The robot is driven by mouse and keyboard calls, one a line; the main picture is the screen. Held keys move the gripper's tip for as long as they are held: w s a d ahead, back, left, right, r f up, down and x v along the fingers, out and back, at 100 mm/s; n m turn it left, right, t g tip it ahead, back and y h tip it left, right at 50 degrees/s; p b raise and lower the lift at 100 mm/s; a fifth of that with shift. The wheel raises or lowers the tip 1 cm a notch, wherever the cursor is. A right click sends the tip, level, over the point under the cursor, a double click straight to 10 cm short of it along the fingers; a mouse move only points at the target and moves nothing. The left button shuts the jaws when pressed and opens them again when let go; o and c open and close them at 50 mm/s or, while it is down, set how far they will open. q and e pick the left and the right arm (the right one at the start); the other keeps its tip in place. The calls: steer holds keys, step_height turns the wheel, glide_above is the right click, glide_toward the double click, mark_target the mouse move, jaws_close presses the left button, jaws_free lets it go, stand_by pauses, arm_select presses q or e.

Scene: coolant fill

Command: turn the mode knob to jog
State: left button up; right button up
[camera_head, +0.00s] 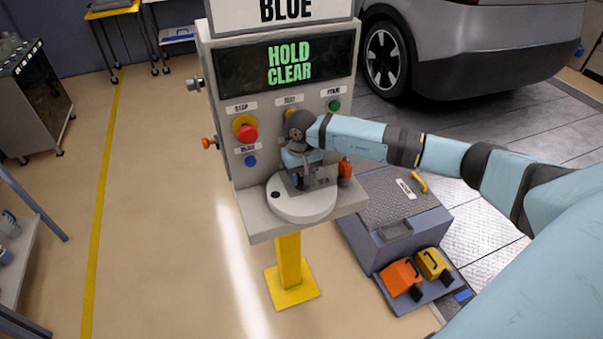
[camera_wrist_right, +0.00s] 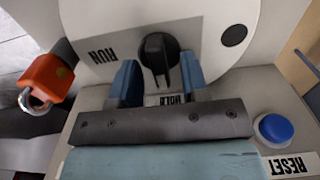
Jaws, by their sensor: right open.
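The black mode knob (camera_wrist_right: 158,52) sits on a pale plate in the right wrist view, its raised bar running roughly up and down the picture. A RUN label (camera_wrist_right: 103,55) is left of it, and another label (camera_wrist_right: 172,99) below it is partly hidden. I see no readable JOG label. My right gripper (camera_wrist_right: 160,77) is open, its blue fingers either side of the knob's near end; I cannot tell whether they touch it. In the head view my right gripper (camera_head: 300,176) is over the panel's lower ledge and hides the knob. My left gripper is out of view.
The control panel (camera_head: 222,100) shows HOLD CLEAR, with a red stop button (camera_head: 248,133) and blue reset button (camera_head: 251,160). A red padlock (camera_wrist_right: 47,80) hangs beside the plate. A car (camera_head: 470,50) stands behind right.

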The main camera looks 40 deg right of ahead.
jaws_close()
